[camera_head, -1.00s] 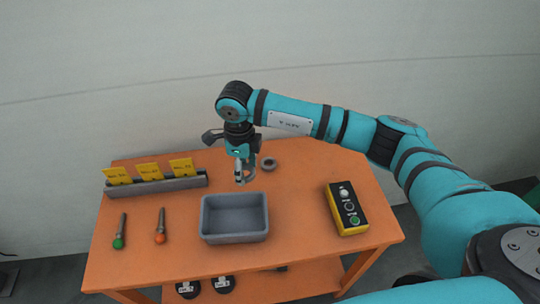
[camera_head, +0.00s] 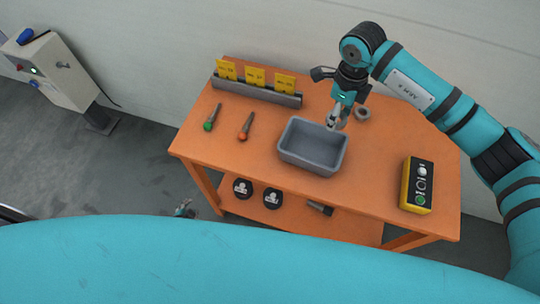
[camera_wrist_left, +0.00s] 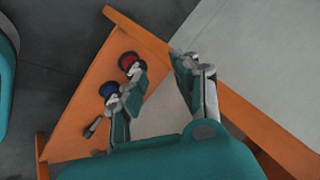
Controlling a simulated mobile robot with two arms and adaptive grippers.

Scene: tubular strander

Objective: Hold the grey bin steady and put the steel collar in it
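The grey bin (camera_head: 313,158) stands upright and looks empty on the orange table. The steel collar (camera_head: 362,114), a small grey ring, lies on the table beyond the bin's far right corner. My right gripper (camera_head: 335,122) points down at the bin's far rim, with the collar just to its right. I cannot tell whether its fingers touch the rim or how far apart they are. My left gripper (camera_head: 185,209) is low at the table's left, mostly hidden by my arm. In the left wrist view its fingers (camera_wrist_left: 162,92) are apart with nothing between them.
A yellow control box (camera_head: 417,185) sits at the table's right. A rack with yellow cards (camera_head: 257,90) stands at the back left, with green-tipped (camera_head: 212,118) and orange-tipped tools (camera_head: 246,127) before it. Round black discs (camera_head: 272,198) lie on the lower shelf. A machine cabinet (camera_head: 58,72) stands far left.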

